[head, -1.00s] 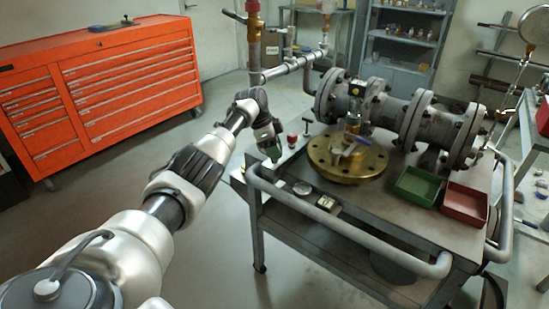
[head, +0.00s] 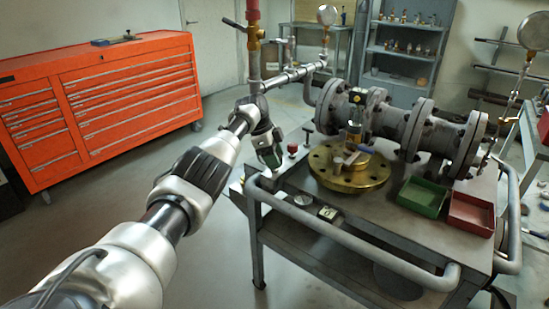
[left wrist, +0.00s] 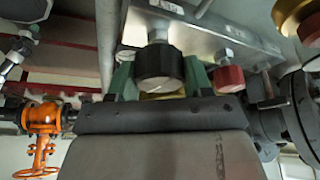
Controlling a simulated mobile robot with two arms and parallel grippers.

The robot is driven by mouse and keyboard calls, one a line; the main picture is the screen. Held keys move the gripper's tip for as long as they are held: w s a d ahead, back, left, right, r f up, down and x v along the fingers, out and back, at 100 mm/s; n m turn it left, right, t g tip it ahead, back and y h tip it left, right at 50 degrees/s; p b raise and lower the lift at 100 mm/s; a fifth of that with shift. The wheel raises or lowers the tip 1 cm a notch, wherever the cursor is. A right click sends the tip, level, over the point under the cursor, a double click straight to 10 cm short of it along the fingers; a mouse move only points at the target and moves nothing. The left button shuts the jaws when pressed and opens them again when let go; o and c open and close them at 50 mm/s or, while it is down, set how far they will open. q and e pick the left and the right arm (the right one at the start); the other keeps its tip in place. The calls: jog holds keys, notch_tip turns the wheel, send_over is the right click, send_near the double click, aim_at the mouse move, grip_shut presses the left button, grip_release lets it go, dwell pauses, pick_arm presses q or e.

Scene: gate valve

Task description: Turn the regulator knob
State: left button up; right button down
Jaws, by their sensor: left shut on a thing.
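The regulator knob (left wrist: 158,66) is a round black cap on a grey metal block in the left wrist view. My left gripper (left wrist: 159,80) has its green fingers on both sides of this knob and is shut on it. In the head view my left gripper (head: 268,156) points down at the left end of the cart top, and it hides the black knob there. My right gripper is not in view.
A red knob (head: 293,149) and a black T-handle (head: 308,130) stand just right of my left gripper. A brass flange (head: 345,178) sits mid-cart. A green tray (head: 422,197) and a red tray (head: 471,212) lie at the right. A vertical pipe (head: 254,66) rises behind the gripper.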

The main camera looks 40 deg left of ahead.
pick_arm(q)
jog(key=o, duration=0.9)
jog(key=p+v, duration=0.1)
jog(key=v, duration=0.9)
jog(key=shift+s+a+r, duration=0.15)
jog(key=shift+a+r, duration=0.05)
jog(key=shift+r, duration=0.15)
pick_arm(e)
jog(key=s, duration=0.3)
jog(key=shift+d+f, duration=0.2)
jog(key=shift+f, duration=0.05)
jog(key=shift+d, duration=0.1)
